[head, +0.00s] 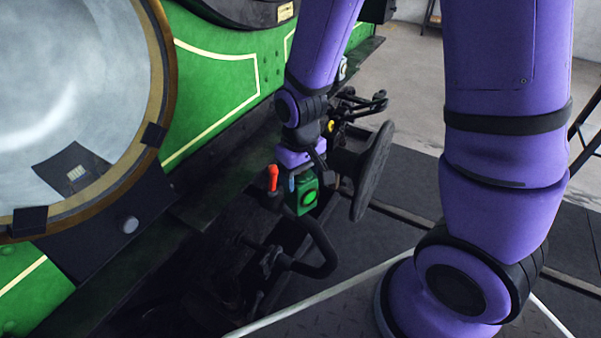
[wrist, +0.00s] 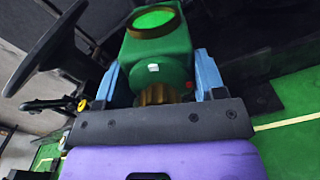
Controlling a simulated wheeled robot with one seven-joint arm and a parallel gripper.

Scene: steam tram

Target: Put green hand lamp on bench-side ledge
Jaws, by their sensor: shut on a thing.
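The green hand lamp (head: 307,197) is held in front of the tram's end, above the dark coupling gear. In the wrist view the lamp (wrist: 165,58) has a bright green lens in a brassy ring and a brassy part near my gripper. My gripper (head: 299,184) is shut on it, with a blue finger on each side; the fingers also show in the wrist view (wrist: 157,80). A dark ledge (head: 215,195) runs along the foot of the green tram front. I cannot tell whether it is the bench-side ledge. No support shows under the lamp.
A round black buffer (head: 372,172) stands just right of the lamp. A curved black coupling bar (head: 322,250) is below it. A red-topped item (head: 272,177) is close on the left. The large round smokebox door (head: 165,80) fills the left. Grey floor is open behind.

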